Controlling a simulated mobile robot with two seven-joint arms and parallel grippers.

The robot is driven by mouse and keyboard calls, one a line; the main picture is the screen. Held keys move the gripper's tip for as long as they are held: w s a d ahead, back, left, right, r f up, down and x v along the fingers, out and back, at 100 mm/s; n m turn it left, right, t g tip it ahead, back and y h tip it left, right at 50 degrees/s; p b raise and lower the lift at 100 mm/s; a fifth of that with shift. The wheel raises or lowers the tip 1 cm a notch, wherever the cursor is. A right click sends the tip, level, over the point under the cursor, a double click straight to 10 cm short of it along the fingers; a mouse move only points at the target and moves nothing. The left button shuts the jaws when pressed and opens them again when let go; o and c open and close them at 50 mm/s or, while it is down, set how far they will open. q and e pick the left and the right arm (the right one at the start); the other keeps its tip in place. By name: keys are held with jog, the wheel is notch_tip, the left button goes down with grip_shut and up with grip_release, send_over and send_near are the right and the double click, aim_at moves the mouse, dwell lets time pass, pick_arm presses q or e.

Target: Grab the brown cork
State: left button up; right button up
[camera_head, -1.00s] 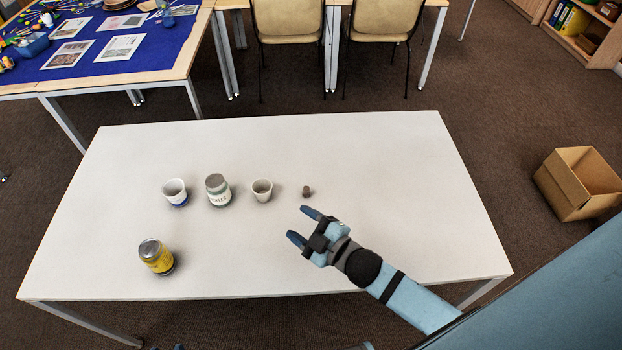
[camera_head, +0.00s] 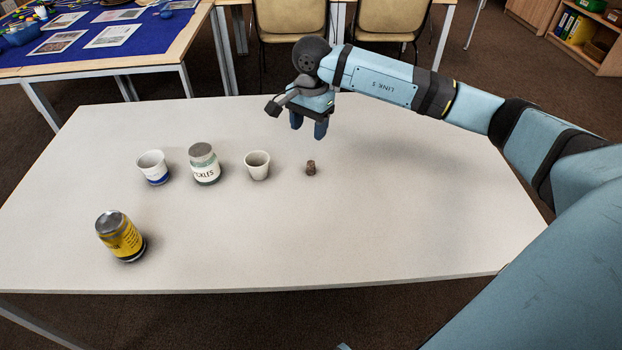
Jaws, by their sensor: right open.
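The small brown cork (camera_head: 311,168) stands on the white table (camera_head: 400,230), right of the white cup. My right gripper (camera_head: 308,130) hangs above the table, a little beyond the cork in the picture, with its fingers pointing down. It is open with nothing between its fingers, and it is apart from the cork. My left gripper is not in view.
Left of the cork stand a plain white cup (camera_head: 257,166), a pickles jar (camera_head: 205,165) and a white cup with a blue base (camera_head: 154,167). A yellow-labelled jar (camera_head: 121,237) stands nearer the front left. The table's right side is clear.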

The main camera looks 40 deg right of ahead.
jog(key=b, duration=0.1)
send_over(311, 162)
jog(key=shift+h, duration=0.3)
jog(key=f, duration=0.7)
jog(key=shift+d+f, duration=0.15)
jog(key=shift+d, duration=0.05)
jog(key=shift+a+f+b, duration=0.15)
jog(key=shift+f+b, duration=0.2)
jog(key=shift+f, duration=1.2)
jog(key=shift+a+f+b, duration=0.15)
jog(key=shift+f+b, duration=0.15)
jog(key=shift+f, duration=1.2)
jog(key=c, duration=1.1)
jog(key=shift+o, duration=0.2)
